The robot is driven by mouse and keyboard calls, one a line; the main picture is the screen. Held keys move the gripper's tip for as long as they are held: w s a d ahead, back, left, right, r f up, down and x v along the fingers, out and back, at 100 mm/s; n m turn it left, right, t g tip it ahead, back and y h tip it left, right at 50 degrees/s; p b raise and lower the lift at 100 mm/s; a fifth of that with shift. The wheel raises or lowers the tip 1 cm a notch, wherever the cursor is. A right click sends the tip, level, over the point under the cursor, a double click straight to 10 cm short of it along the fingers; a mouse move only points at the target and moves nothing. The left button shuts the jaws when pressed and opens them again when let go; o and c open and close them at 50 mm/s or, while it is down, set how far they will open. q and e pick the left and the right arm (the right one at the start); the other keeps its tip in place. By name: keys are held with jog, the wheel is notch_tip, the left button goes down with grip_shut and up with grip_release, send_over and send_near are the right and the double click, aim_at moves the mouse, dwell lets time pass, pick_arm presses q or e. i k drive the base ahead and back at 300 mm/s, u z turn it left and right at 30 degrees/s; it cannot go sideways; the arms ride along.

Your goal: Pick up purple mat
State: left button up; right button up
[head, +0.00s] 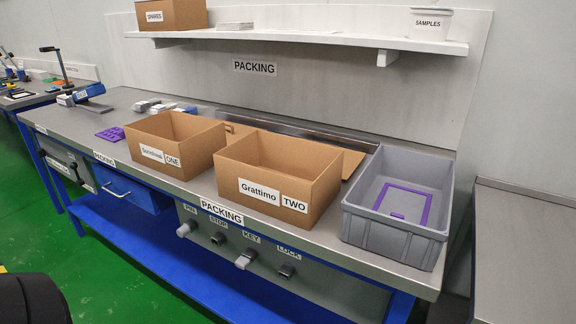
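A small flat purple mat (110,134) lies on the grey bench top, left of the cardboard box labelled ONE. It seems to have cut-outs or markings, too small to make out. A purple rectangular outline (426,207) shows on the floor of the grey crate (393,228) at the right end of the bench. I cannot tell if it is a marking or a separate piece. Neither of my grippers is in view.
Cardboard boxes ONE (197,168) and TWO (318,207) stand open along the bench front. Grey items (152,105) lie behind box ONE, and a blue-grey device (83,95) stands at the left. A shelf (300,36) overhangs the back. Bench around the mat is mostly clear.

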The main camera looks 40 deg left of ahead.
aim_at(115, 134)
jog(key=z, duration=0.25)
jog(key=k, duration=1)
jog(key=u, duration=1.5)
jog(key=i, duration=0.5)
